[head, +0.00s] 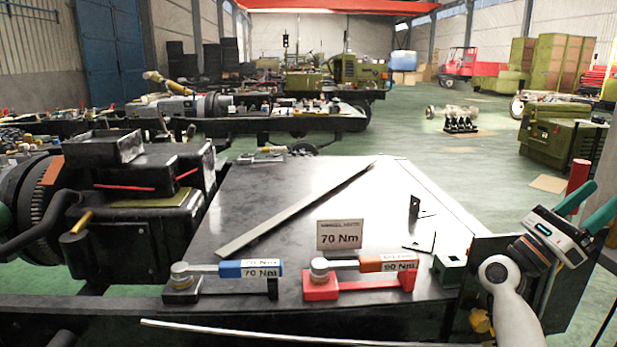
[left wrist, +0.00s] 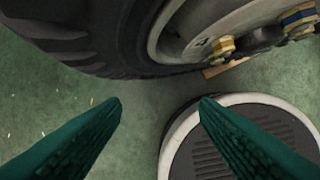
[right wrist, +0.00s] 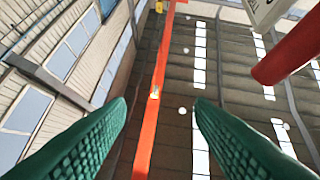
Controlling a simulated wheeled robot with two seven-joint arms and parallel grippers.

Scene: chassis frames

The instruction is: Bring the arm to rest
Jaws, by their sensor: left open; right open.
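My right gripper (head: 598,198) is raised at the right edge of the head view, beyond the right side of the black table. Its teal fingers point up and are spread apart. In the right wrist view the open, empty fingers (right wrist: 160,101) face the ceiling, with a red cylinder at upper right. My left gripper is outside the head view. In the left wrist view its teal fingers (left wrist: 160,102) are apart and empty, over the green floor, with a large black tire (left wrist: 100,35) and its wheel hub close ahead.
On the black table (head: 330,215) a blue-handled wrench (head: 230,269) lies on a black stand and an orange-handled one (head: 370,264) on a red stand. A "70 Nm" sign (head: 339,234) stands behind. A long metal strip (head: 295,212) lies across the table. Green floor is open beyond.

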